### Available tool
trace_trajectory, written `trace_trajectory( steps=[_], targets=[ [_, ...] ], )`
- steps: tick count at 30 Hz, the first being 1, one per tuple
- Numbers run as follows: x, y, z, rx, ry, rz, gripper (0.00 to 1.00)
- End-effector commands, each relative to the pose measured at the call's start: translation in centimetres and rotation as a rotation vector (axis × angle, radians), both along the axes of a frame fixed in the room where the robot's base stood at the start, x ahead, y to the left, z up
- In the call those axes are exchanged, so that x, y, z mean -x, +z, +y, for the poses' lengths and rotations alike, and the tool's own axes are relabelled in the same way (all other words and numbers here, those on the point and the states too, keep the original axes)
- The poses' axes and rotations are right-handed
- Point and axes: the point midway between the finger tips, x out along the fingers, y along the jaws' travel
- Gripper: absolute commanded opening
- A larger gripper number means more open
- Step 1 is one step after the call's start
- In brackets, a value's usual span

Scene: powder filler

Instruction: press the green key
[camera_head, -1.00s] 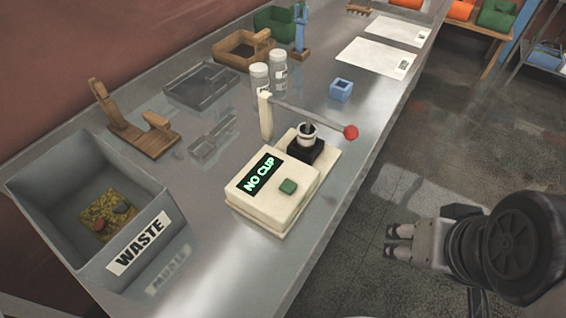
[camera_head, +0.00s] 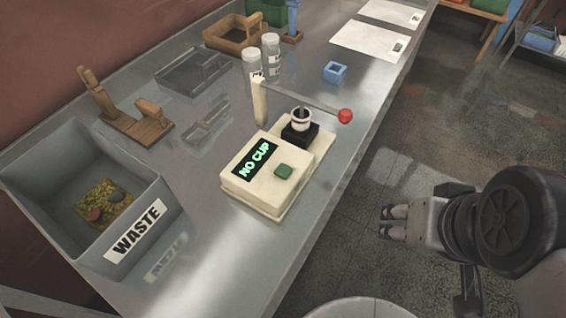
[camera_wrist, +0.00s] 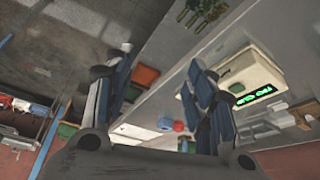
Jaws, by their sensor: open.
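A lever with a red ball (camera_head: 345,116) reaches over the filler's rear, near a black holder (camera_head: 300,133) with a white-rimmed piece. My gripper (camera_head: 394,223) is out past the counter's front edge, right of the filler and well apart from it. In the wrist view its fingers (camera_wrist: 160,95) are spread with nothing between them. The filler (camera_wrist: 238,78) also shows there, with the green key (camera_wrist: 237,88) near its display.
A grey WASTE bin (camera_head: 75,215) stands left of the filler. Two clear jars (camera_head: 271,52), a blue block (camera_head: 335,72) and a wooden stand (camera_head: 135,122) are on the steel counter (camera_head: 225,250). Open floor lies right of the counter.

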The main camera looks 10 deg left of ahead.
Motion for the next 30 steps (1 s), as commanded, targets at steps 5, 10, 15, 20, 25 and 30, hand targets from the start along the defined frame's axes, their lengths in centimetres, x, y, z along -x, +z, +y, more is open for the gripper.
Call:
trace_trajectory(
  steps=[5,10,15,20,25,30],
  targets=[
    [0.00,0.00,0.00,0.000,0.000,0.000,0.37],
    [0.00,0.00,0.00,0.000,0.000,0.000,0.26],
    [0.00,0.00,0.00,0.000,0.000,0.000,0.15],
    [0.00,0.00,0.00,0.000,0.000,0.000,0.04],
    [0.00,0.00,0.00,0.000,0.000,0.000,0.00],
    [0.00,0.00,0.00,0.000,0.000,0.000,0.00]
  ],
)
